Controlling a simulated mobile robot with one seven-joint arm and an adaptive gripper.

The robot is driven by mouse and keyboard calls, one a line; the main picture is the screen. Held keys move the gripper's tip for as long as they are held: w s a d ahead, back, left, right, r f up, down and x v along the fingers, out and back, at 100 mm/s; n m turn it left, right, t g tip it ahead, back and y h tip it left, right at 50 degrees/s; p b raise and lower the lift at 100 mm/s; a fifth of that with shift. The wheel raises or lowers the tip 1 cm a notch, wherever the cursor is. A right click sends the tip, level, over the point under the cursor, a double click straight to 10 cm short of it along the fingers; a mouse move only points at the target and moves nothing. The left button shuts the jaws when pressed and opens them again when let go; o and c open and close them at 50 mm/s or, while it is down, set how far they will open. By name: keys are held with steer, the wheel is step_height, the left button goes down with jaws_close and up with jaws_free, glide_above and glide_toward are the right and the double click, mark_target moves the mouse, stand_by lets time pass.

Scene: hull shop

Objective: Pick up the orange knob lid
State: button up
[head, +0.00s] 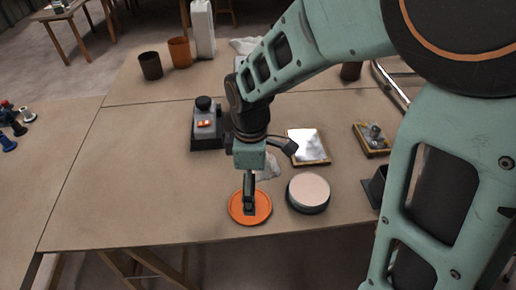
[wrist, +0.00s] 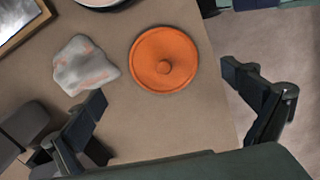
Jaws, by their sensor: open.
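The orange knob lid (head: 263,207) is a flat round disc lying on the tabletop near the front edge in the head view. In the wrist view the lid (wrist: 181,54) shows whole, with a small round knob at its centre. My gripper (head: 249,208) points down over the lid in the head view and covers part of it. In the wrist view my gripper (wrist: 165,110) has its two fingers wide apart, with nothing between them; the lid appears beyond the fingertips. The exact height above the lid cannot be told.
A round tin with a pale top (head: 309,190) stands close to the lid's right. A crumpled grey-white lump (wrist: 84,66) lies on its other side in the wrist view. A tray of white powder (head: 309,147) and a dark device (head: 207,128) are behind. The table's left part (head: 110,200) is clear.

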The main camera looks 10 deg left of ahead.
steer(key=f, duration=0.4)
steer(key=f+b, duration=0.1)
steer(key=f, duration=0.2)
steer(key=shift+s, duration=0.25)
steer(key=c, duration=1.6)
steer(key=shift+d, duration=0.1)
steer(key=shift+c, duration=0.3)
